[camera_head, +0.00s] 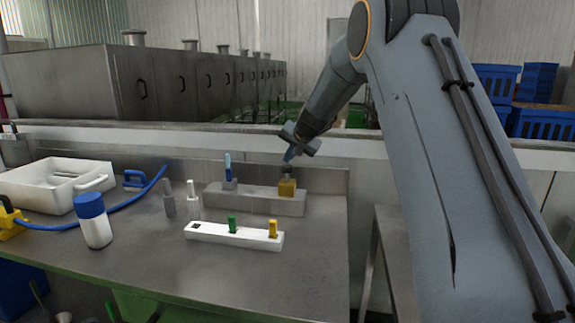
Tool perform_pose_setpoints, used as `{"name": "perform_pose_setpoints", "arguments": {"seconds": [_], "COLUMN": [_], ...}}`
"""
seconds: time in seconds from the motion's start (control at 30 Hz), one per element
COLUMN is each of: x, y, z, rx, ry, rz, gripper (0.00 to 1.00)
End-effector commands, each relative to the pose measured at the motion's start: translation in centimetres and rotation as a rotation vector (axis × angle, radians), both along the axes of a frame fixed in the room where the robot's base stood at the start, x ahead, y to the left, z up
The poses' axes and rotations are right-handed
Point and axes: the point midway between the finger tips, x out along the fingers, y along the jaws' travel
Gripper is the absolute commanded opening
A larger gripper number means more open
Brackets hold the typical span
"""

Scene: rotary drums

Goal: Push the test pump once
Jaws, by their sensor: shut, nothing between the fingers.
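My gripper (291,155) is shut and empty, pointing down just above an ochre block with a dark top (287,188). That block is at the right end of a long grey metal holder (257,202) on the steel table. A blue-topped upright piece (228,168) stands at the holder's left end. I cannot tell for sure which item is the test pump; the ochre block is the one nearest my fingertips. Whether the fingertips touch its dark top is too small to tell.
On the steel table (190,268) are a white rack (210,235) with green and yellow pieces, a blue-capped white bottle (96,230), two slim grey upright items, a white tray (36,198) and a blue hose (120,213). A low wall runs behind. The table's front is clear.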

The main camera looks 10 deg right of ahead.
Motion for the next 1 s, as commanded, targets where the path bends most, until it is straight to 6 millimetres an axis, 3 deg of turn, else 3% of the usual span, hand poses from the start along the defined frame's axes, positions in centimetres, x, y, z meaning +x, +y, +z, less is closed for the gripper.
{"name": "perform_pose_setpoints", "arguments": {"seconds": [0.47,1.0], "x": [0.0,0.0], "y": [0.0,0.0], "z": [0.7,5.3], "rx": [0.0,0.0], "ry": [-0.001,-0.002], "rz": [0.0,-0.001], "gripper": [0.0,0.0]}}
